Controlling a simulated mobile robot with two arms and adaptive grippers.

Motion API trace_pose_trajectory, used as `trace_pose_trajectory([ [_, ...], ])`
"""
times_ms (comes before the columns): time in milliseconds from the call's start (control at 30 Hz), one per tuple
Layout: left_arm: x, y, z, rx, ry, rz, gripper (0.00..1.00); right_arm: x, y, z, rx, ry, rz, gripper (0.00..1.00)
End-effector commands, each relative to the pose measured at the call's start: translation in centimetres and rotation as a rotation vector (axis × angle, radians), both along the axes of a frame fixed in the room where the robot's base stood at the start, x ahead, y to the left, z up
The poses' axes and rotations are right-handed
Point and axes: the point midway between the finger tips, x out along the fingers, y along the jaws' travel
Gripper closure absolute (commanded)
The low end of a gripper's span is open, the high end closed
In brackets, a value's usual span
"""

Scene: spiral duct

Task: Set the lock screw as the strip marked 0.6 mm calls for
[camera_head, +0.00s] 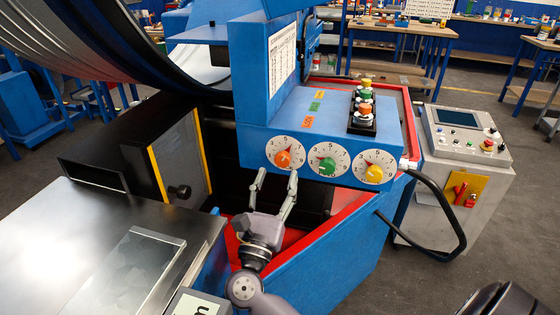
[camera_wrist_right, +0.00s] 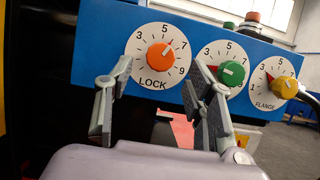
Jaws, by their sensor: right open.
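The lock dial (camera_head: 283,153) is the leftmost of three dials on the blue machine front. My right gripper (camera_head: 276,180) is open and empty just below this dial. In the wrist view its fingers (camera_wrist_right: 160,72) stand apart on either side of the lock dial, the right one overlapping the green dial's edge. Contact with the knob cannot be told. No 0.6 mm marking is legible. My left gripper is not in view.
Beside it are a green knob (camera_head: 327,167) and a yellow flange knob (camera_head: 373,173). A printed chart (camera_head: 282,57) is on the blue upright, too small to read. A steel table (camera_head: 70,230) with a metal sheet (camera_head: 128,272) is at left; a grey control console (camera_head: 465,140) at right.

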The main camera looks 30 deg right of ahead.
Motion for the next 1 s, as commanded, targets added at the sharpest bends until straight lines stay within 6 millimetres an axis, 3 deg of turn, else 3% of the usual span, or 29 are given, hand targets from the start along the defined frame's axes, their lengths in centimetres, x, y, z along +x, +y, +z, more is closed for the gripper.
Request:
trace_pose_trajectory([
  [200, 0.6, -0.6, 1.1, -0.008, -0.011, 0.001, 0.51, 1.8, -2.0, 1.3, -0.002, -0.001, 0.001, 0.51],
  [600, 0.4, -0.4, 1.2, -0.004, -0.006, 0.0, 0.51, 2.2, -2.5, 1.4, 0.0, 0.0, 0.001, 0.51],
  [1000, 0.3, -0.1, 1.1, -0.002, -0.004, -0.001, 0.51, 2.1, -2.5, 1.4, 0.0, 0.0, 0.001, 0.77],
])
